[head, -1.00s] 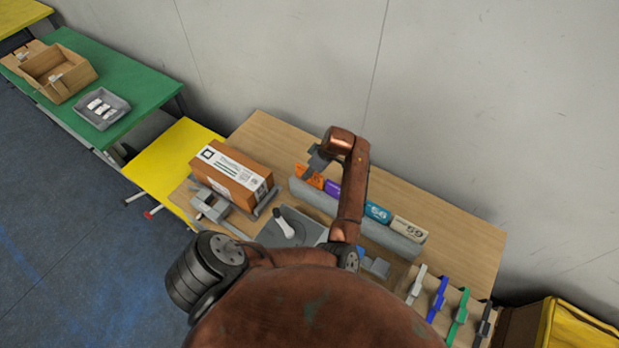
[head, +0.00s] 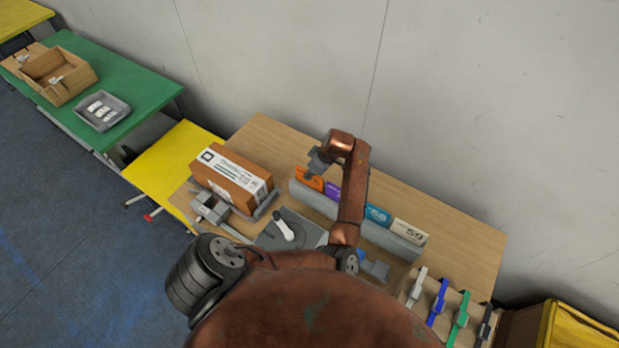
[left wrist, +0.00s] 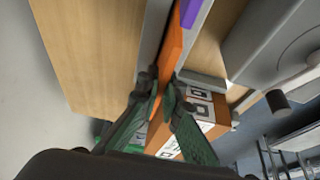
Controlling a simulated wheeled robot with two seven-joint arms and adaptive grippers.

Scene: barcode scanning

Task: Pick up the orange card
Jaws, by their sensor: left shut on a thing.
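The orange card (head: 309,178) stands at the left end of the grey card holder (head: 404,244), with purple, blue and cream cards to its right. My left gripper (head: 318,160) is at the orange card's upper left end. In the left wrist view, the gripper (left wrist: 163,92) is shut on the orange card (left wrist: 172,48), its green-padded fingers on either side of the card's end. The card's lower part is hidden by the holder. My right gripper is in neither view.
A brown box (head: 231,178) with a white label stands left of the holder. A white scanner (head: 284,229) sits on a grey stand in front. Several coloured clips or tools stand in a rack (head: 408,285) at the right. A wall rises behind the table.

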